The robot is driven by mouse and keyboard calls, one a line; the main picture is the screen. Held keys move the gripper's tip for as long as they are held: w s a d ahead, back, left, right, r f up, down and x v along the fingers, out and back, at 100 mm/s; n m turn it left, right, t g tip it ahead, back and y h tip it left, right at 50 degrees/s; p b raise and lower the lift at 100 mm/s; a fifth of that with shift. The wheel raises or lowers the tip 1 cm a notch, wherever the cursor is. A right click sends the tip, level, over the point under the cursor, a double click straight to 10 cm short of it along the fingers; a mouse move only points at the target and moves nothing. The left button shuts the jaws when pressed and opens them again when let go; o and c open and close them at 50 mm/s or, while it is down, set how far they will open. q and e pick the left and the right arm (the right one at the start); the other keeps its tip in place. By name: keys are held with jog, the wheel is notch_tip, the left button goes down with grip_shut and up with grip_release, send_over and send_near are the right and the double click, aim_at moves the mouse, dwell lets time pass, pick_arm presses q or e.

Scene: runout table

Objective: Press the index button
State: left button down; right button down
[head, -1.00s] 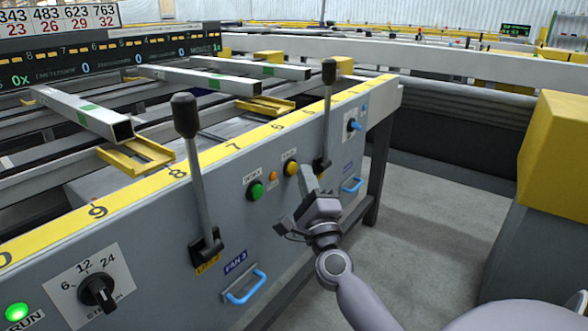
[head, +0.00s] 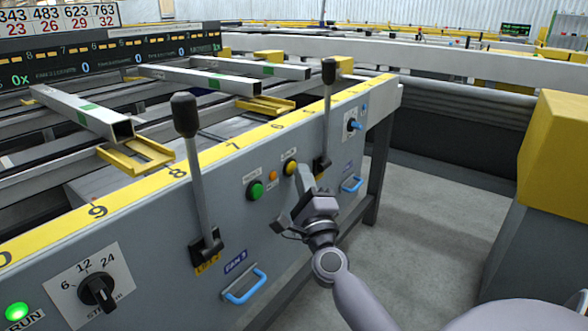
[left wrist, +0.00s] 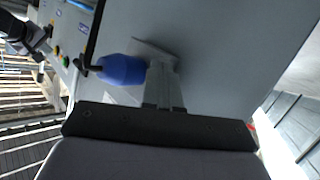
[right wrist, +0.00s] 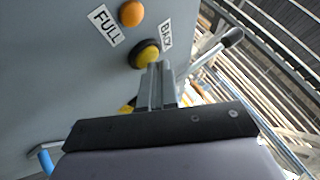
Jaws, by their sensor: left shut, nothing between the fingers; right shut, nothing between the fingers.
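The grey front panel carries a green button (head: 255,190), a small orange lamp or button (head: 272,175) and a yellow button (head: 290,168); I cannot read which label says index. My right gripper (head: 303,172) is shut and empty, its tips just right of the yellow button. In the right wrist view the fingertips (right wrist: 158,68) overlap the edge of the yellow button (right wrist: 146,54), beside a "BACK" label; I cannot tell whether they touch. The orange one (right wrist: 131,13) is by "FULL". My left gripper (left wrist: 162,68) is shut and empty near the panel.
Black-knobbed levers (head: 187,115) and (head: 328,72) stick up on both sides of the buttons. Blue handles (head: 244,287) and (head: 352,184) protrude from the panel. A rotary dial (head: 98,292) is at lower left. Bare floor (head: 420,220) lies to the right.

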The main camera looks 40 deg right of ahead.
jog(key=shift+w, duration=0.1)
dwell(0.3)
jog(key=shift+s+d, duration=0.15)
jog(key=shift+s, duration=0.75)
jog(key=shift+s+d+p, duration=0.15)
jog(key=shift+s+d, duration=0.1)
jog(key=shift+s, duration=0.55)
jog(key=shift+s+d+p, duration=0.1)
jog(key=shift+s+d, duration=0.15)
jog(key=shift+s, duration=0.55)
jog(key=shift+s+d+p, duration=0.15)
jog(key=shift+s+d, duration=0.1)
jog(key=shift+s, duration=0.55)
